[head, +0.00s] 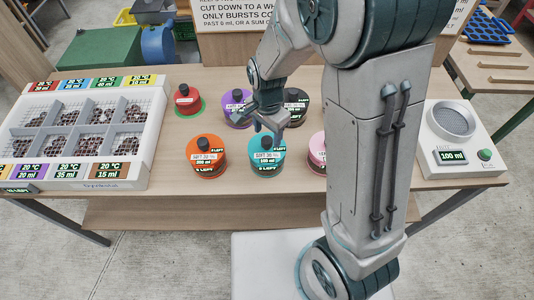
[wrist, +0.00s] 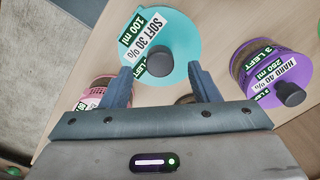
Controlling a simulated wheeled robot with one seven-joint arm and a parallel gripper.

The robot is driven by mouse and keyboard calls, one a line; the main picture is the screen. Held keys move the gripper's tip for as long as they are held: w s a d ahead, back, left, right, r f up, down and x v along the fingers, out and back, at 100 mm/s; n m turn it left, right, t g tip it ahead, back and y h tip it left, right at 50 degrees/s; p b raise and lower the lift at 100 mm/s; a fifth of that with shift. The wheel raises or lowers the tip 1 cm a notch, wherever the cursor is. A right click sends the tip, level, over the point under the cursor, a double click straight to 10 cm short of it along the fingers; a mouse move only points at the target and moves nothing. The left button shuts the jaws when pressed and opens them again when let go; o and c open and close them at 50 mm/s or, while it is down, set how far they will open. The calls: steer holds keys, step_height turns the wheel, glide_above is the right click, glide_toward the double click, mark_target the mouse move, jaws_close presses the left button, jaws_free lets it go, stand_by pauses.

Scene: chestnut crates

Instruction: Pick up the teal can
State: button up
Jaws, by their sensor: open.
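The teal can (head: 267,160) stands upright on the wooden table, in the front row between an orange can and a pink can. It has a black knob on top and a white label. In the wrist view the teal can (wrist: 165,42) lies just beyond the fingertips, its label reading "SOFT 30 %" and "100 ml". My gripper (head: 268,125) is above and slightly behind the teal can in the head view. In the wrist view my gripper (wrist: 160,75) has its two fingers spread apart, with nothing held between them.
Close by are the orange can (head: 206,164), purple can (head: 238,112), black can (head: 295,112), pink can (head: 316,158) and red can (head: 187,103). A white crate (head: 146,150) of chestnuts stands left; a white scale (head: 480,165) stands right. The table's front edge is bare.

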mark_target(267, 140)
steer(key=shift+a+f+p, duration=0.1)
steer(key=shift+f+p, duration=0.2)
steer(key=shift+f, duration=1.75)
jaws_close()
